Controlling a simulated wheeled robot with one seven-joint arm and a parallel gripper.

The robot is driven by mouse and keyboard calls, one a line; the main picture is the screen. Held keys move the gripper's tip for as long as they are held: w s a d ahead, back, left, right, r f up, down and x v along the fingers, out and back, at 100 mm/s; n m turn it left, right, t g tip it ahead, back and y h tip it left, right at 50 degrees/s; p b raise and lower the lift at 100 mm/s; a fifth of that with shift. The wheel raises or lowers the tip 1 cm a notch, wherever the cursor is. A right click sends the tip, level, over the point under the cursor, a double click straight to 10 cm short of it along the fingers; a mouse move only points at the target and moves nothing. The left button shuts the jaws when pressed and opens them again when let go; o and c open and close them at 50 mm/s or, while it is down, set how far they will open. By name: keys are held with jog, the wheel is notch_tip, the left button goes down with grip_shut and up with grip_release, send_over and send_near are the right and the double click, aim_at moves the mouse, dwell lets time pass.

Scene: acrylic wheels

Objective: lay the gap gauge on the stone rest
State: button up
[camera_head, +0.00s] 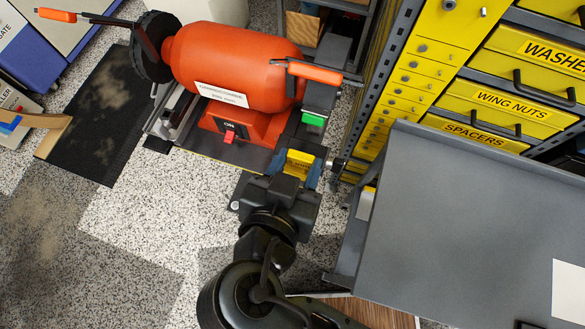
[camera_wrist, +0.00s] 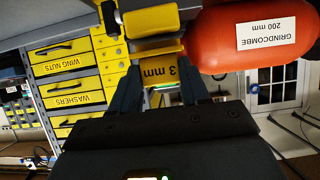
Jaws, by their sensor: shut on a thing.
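The gap gauge, a yellow piece marked "3 mm" (camera_wrist: 160,72), sits between the two dark fingers of my gripper (camera_wrist: 158,92) in the wrist view. In the head view the yellow gauge (camera_head: 299,160) shows at the tip of my gripper (camera_head: 298,171), which is shut on it. The gauge is held just in front of the right end of the orange bench grinder (camera_head: 235,60), near a green block (camera_head: 313,119). I cannot clearly make out the stone rest; the gripper and gauge partly cover that area. Contact between gauge and grinder cannot be told.
A yellow drawer cabinet (camera_head: 430,62) stands right of the grinder. A grey tray-like surface (camera_head: 470,220) lies right of my arm. Another yellow part (camera_wrist: 150,20) is close above the gauge in the wrist view.

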aim_at(302, 155)
jog(key=shift+w+d, duration=0.25)
jog(key=shift+w, duration=0.4)
jog(key=shift+w+d, duration=0.2)
jog(key=shift+w, duration=0.5)
jog(key=shift+w+d, duration=0.25)
jog(key=shift+w, duration=0.4)
jog(key=shift+f+b, duration=0.55)
jog(key=shift+f, duration=0.2)
jog(key=o, duration=1.1)
jog(key=shift+b+v, duration=0.65)
jog(key=shift+v, duration=3.35)
